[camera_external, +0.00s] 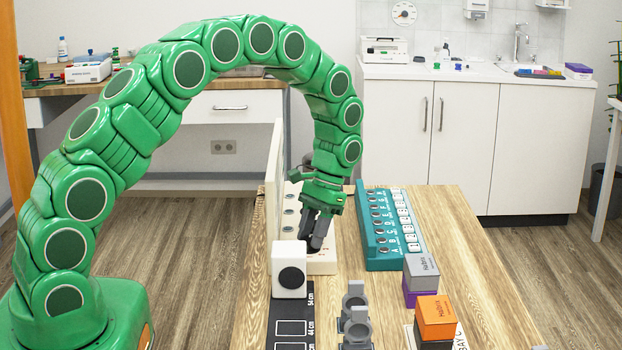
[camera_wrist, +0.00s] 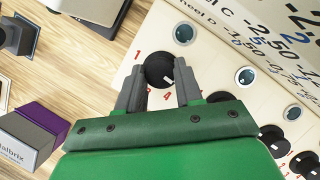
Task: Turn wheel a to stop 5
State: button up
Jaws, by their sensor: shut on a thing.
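My gripper (camera_wrist: 159,65) is shut on this wheel, one grey finger on each side. Its letter is not readable. Several more black wheels (camera_wrist: 222,97) line the panel toward the lower right. In the external view my gripper (camera_external: 318,240) points down at the pale panel (camera_external: 322,264), and hides the held wheel.
An upright board (camera_external: 274,180) stands close left of my gripper; its text lists Wheel C and Wheel D. A white block with a black disc (camera_external: 289,258) stands in front. A teal rack (camera_external: 375,248) and stacked boxes (camera_external: 421,266) are to the right. Grey holders (camera_external: 356,328) stand nearer.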

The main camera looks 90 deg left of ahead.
jog(key=o, duration=1)
jog(key=shift+o, duration=0.2)
jog(key=shift+r, duration=0.1)
jog(key=v, duration=0.7)
jog(key=shift+r, duration=0.25)
jog(key=shift+w, duration=0.15)
